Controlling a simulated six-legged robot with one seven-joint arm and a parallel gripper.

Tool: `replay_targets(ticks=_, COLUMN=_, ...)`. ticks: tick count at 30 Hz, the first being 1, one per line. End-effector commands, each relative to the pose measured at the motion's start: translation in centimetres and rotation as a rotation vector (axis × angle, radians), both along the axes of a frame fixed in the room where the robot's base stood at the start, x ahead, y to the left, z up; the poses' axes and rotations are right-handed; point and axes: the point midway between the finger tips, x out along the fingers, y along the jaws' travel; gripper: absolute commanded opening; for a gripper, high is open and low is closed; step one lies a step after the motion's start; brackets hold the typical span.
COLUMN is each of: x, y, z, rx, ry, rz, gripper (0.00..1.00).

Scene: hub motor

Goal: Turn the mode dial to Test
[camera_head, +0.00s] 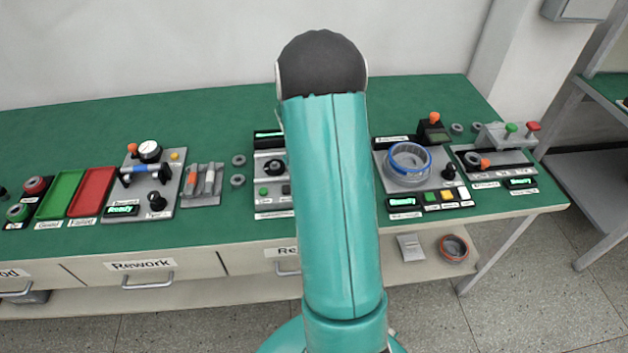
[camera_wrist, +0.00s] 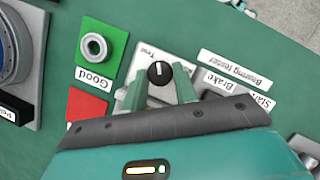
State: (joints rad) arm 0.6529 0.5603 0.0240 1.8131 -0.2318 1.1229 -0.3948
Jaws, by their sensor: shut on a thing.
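In the wrist view, the mode dial (camera_wrist: 159,72) is a round black knob with a white pointer line on a light grey panel. The line runs roughly up the picture. A small "Test" label (camera_wrist: 148,52) lies just above and left of the dial. My gripper (camera_wrist: 160,82) has one teal finger on each side of the dial and is shut on it. The dial's lower part is hidden by the fingers and gripper body. In the head view, my arm covers the middle of the bench, and I cannot make out the dial or my gripper there.
In the wrist view, a green "Good" tray (camera_wrist: 117,45) holding a grey ring (camera_wrist: 95,46) and a red tray (camera_wrist: 88,103) lie left of the panel. "Brake" and "Bearing tester" (camera_wrist: 235,70) labels lie right. The green bench (camera_head: 225,115) carries several other stations.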

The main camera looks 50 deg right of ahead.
Motion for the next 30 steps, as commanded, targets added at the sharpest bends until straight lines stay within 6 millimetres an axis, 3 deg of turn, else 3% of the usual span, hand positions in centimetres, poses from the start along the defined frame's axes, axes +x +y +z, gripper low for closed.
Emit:
replay_targets(ticks=12, x=0.1, y=0.12, z=0.08, rx=-0.002, ry=-0.003, rz=0.183, gripper=0.06)
replay_targets(ticks=27, x=0.1, y=0.13, z=0.06, rx=-0.002, ry=-0.003, rz=0.2, gripper=0.06)
replay_targets(ticks=28, x=0.1, y=0.13, z=0.06, rx=-0.002, ry=-0.003, rz=0.2, gripper=0.34)
replay_targets(ticks=30, x=0.09, y=0.14, z=0.05, rx=-0.002, ry=-0.003, rz=0.2, gripper=0.37)
